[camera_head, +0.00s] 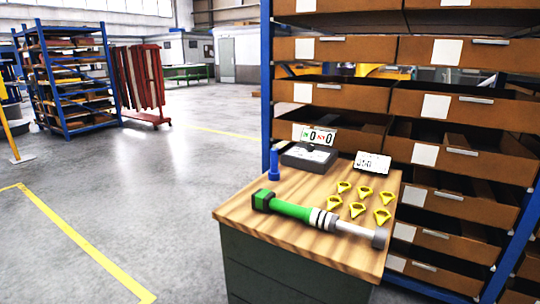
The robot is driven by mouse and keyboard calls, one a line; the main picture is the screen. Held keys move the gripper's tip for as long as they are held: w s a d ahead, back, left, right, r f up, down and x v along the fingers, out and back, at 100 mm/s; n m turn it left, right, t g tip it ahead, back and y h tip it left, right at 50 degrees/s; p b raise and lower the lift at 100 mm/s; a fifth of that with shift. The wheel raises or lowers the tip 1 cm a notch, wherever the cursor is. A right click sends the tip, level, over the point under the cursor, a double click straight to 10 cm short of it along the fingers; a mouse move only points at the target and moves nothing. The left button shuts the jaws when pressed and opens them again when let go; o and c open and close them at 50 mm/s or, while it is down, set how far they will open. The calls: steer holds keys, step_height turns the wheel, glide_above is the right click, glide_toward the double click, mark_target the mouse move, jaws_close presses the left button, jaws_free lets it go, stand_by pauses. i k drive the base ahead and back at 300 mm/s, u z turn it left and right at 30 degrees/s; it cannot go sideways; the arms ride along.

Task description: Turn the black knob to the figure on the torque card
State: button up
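A wooden-topped workbench (240,217) stands at lower centre, in front of the shelving. A white torque card (372,163) stands at its back right; it bears dark characters too small to read surely. A dark box-like device (308,157) sits at the back left, with a white display (319,135) of coloured figures above it. A green tool (290,209) with a dark-ended grip and a grey shaft lies diagonally across the front. I cannot make out a separate black knob at this size. My gripper is not in view.
A blue cylinder (274,164) stands upright at the bench's back left. Several yellow ring-like parts (360,209) lie right of centre. A blue-framed rack with brown bins (430,105) rises close behind. Open grey floor (130,200) with yellow lines lies left.

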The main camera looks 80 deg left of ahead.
mark_target(310, 147)
steer(key=u, duration=2.45)
